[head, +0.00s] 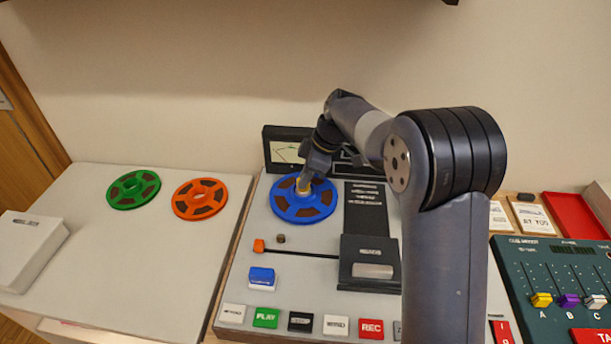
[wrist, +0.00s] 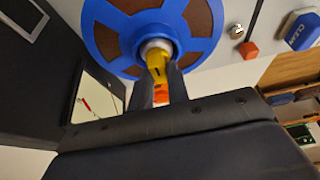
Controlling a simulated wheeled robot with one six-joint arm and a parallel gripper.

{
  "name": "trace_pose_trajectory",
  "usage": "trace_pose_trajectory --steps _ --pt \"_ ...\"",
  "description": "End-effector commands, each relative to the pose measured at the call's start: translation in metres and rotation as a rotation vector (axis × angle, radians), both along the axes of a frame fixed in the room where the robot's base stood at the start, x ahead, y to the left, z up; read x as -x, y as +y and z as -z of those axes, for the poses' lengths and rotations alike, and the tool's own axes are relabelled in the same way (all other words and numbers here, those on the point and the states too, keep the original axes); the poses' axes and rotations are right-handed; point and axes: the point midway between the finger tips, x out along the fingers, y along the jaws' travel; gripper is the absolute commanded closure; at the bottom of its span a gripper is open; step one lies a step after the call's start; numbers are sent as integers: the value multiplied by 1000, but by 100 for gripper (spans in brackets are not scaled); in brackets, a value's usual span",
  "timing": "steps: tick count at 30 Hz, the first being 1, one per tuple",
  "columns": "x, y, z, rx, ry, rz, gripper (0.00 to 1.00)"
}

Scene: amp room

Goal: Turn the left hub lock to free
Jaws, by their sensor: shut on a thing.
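The blue reel (head: 289,209) sits on the left spindle of the tape machine (head: 258,214). It also shows at the top of the wrist view (wrist: 98,42). The left hub lock (wrist: 156,58) is a yellow piece at the reel's centre, above a pale hub. In the head view its yellow top (head: 303,184) shows just under my gripper (head: 308,172). In the wrist view my gripper (wrist: 161,85) has its two dark fingers on either side of the yellow piece, shut on it. An orange part shows between the fingers. I cannot read the lock's position.
A green reel (head: 134,189) and an orange reel (head: 199,199) lie on the pale table at left. A meter (head: 285,152) stands behind the blue reel. An orange-tipped lever (head: 259,246) and the head block (head: 370,254) lie in front. A fader mixer (head: 560,275) is at right.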

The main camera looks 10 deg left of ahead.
Motion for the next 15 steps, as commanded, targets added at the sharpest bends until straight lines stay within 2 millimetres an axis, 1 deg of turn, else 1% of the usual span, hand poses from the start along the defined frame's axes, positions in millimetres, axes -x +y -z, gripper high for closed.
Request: trace_pose_trajectory --steps 8,9,15 --pt "0 -1 1 3 0 1 100" --pt "0 -1 1 3 0 1 80" --pt "0 -1 0 2 0 1 64"
